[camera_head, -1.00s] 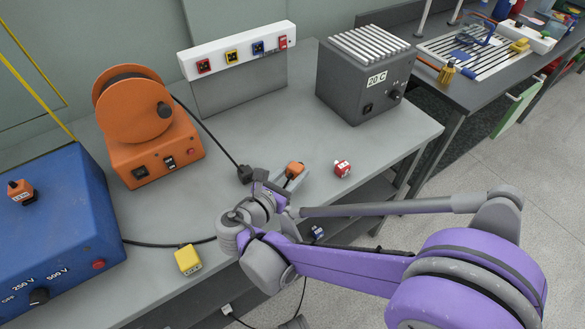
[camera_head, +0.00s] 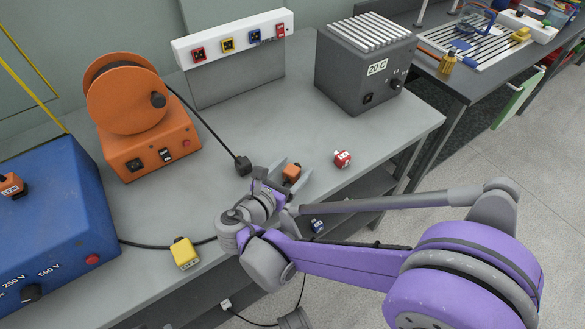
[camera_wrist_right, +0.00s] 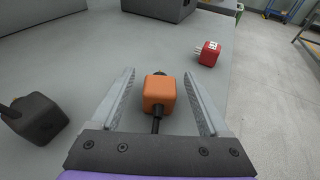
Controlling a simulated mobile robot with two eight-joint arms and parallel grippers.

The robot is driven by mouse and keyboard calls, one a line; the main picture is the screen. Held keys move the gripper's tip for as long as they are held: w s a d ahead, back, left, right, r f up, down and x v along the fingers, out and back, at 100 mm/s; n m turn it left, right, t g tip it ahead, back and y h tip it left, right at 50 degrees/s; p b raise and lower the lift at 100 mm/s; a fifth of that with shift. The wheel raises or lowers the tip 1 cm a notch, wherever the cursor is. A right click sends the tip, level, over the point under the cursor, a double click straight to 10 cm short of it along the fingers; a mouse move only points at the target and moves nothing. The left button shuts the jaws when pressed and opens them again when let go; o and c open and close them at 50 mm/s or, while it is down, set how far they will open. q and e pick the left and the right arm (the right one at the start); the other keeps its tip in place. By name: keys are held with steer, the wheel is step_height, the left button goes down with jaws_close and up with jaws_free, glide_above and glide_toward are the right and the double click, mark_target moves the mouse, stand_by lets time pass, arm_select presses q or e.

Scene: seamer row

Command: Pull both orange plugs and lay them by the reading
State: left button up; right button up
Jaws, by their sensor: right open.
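One orange plug (camera_head: 291,172) lies on the grey bench near its front edge. It also shows in the right wrist view (camera_wrist_right: 159,93), with a black stub pointing toward my gripper. My right gripper (camera_head: 293,176) is open around this plug, with a gap on both sides between plug and fingers (camera_wrist_right: 160,100). The other orange plug (camera_head: 11,185) sits upright on top of the blue box (camera_head: 60,220) at the left edge, partly cut off. A grey box with a ribbed top (camera_head: 360,85) carries the reading "20 C" (camera_head: 377,67). My left gripper is not in view.
A red plug (camera_head: 342,159) lies right of my gripper, and a yellow plug (camera_head: 185,252) lies near the front edge. A black connector (camera_head: 243,164) on the orange reel's (camera_head: 140,120) cable is close on the left. A white socket strip (camera_head: 235,40) stands behind. The mid-bench is clear.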

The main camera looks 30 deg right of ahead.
steer(key=shift+a, duration=0.1)
steer(key=p+v, duration=0.1)
steer(key=v, duration=0.9)
steer(key=shift+s+a+r, duration=0.1)
steer(key=shift+s+a, duration=0.15)
